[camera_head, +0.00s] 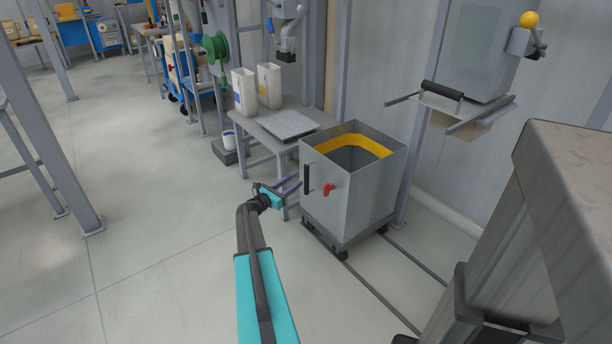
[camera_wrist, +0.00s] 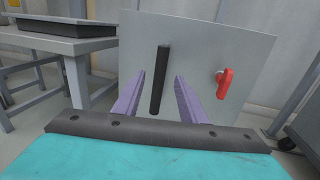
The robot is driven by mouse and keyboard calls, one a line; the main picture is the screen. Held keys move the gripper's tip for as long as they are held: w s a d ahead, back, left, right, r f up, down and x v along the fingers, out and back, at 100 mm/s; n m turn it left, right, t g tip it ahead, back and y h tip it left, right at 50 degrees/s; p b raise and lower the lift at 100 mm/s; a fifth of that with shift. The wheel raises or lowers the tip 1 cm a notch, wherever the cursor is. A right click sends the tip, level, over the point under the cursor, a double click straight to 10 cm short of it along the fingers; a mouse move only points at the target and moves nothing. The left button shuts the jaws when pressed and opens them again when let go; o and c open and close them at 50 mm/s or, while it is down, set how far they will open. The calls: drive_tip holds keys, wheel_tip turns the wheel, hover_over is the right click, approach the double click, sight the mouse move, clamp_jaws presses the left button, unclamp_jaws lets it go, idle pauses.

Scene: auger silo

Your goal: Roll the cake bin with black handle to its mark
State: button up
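The cake bin (camera_head: 370,206) is a grey open-topped metal box with a yellow band inside, on a low wheeled base. Its black vertical handle (camera_head: 306,179) is on the face toward my arm, beside a red latch (camera_head: 328,189). In the wrist view the handle (camera_wrist: 160,80) stands upright between my gripper's two purple fingers (camera_wrist: 158,95), with a visible space on each side. My gripper (camera_head: 290,187) is open, just in front of the bin's face. The red latch (camera_wrist: 225,83) shows right of the fingers. I cannot identify the bin's mark.
Two floor rails (camera_head: 383,298) run from under the bin toward the lower right. A grey table (camera_head: 262,135) with white containers (camera_head: 245,92) stands behind and left of the bin. A grey cabinet-like body (camera_head: 530,210) fills the right side.

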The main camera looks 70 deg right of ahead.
sight(305, 175)
drive_tip(key=b+x, duration=0.1)
drive_tip(key=x, duration=0.8)
drive_tip(key=shift+d, duration=0.25)
clamp_jaws()
drive_tip(key=shift+a, duration=0.15)
